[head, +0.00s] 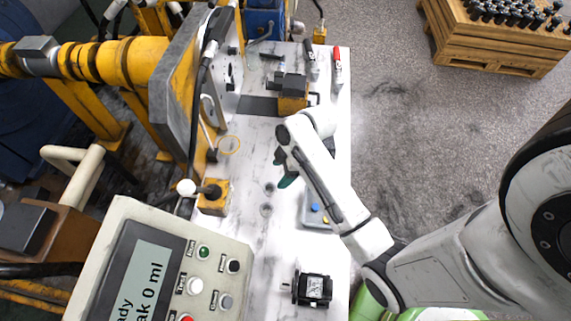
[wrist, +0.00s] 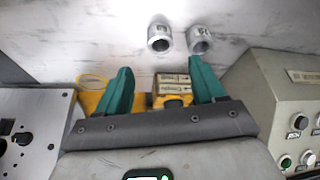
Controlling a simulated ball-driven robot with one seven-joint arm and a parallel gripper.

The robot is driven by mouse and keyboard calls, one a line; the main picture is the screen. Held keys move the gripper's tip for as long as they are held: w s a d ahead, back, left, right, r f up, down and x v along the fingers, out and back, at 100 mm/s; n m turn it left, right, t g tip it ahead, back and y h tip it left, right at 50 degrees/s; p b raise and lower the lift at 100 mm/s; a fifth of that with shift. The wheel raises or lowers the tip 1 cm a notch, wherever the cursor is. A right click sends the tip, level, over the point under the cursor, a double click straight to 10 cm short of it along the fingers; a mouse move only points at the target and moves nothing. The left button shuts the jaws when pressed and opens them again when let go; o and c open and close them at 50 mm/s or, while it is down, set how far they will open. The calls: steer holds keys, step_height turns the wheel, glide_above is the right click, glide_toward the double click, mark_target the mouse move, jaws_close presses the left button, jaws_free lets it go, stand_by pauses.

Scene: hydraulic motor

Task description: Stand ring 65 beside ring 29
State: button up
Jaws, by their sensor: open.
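Two short grey metal rings, a left one (wrist: 160,38) and a right one (wrist: 200,41), are on the white bench top in the wrist view. They are close side by side with a narrow gap, and each shows a dark bore. Each has a small label too blurred to read, so I cannot tell which is 65 and which is 29. In the head view, two small grey rings show, one (head: 270,187) just behind the other (head: 266,209). My gripper (wrist: 163,84) has its teal fingers spread wide with nothing between the tips. In the head view, its teal finger (head: 287,181) shows above the bench near the rings.
A control box (head: 165,265) with buttons and a display fills the front left. A yellow block (head: 213,198) stands left of the rings. A blue-grey tray (head: 318,213) and a black component (head: 312,288) lie right. A thin yellow ring (head: 229,145) lies behind.

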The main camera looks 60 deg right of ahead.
steer(key=s+a+r+m+g+h, duration=0.2)
steer(key=s+a+r+m, duration=0.3)
steer(key=s+a+m, duration=0.3)
steer(key=s+h, duration=0.1)
steer(key=s, duration=0.3)
steer(key=shift+s+a+m, duration=0.3)
steer(key=shift+m, duration=0.1)
steer(key=shift+f+b, duration=0.4)
steer(key=shift+f, duration=0.05)
